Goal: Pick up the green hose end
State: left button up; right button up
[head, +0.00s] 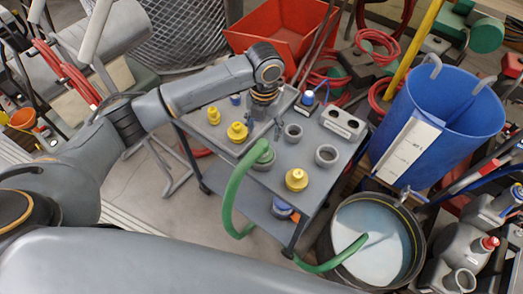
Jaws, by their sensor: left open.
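A green hose (232,200) rises from one end on the grey cart top, loops over the cart's near-left edge and runs into a round dark tub (413,262) of pale liquid at right. The hose end on the cart has a grey-green fitting (263,153). The other end (360,241) lies in the tub. My left gripper (264,125) points down over the cart, open and empty. Its fingers appear just beyond the fitting in the picture; the height gap is hard to judge. My right gripper is not in view.
The cart top (284,158) carries yellow fittings (237,132), grey rings (326,155), a two-hole grey block (342,123) and a small blue item (308,98). A blue bin (440,115) stands at right, a red-orange bin (285,35) behind. Bare floor lies left of the cart.

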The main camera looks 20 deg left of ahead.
aim_at(262, 143)
pick_arm(q)
notch_tip(262, 143, down, 4)
jog(key=shift+r, duration=0.1)
jog(key=f+p, duration=0.1)
jog(key=f, duration=0.3)
jog(key=shift+s+a+f+p, duration=0.1)
jog(key=shift+a+f+p, duration=0.1)
jog(key=shift+f+p, duration=0.15)
jog(key=shift+f, duration=0.45)
grip_shut()
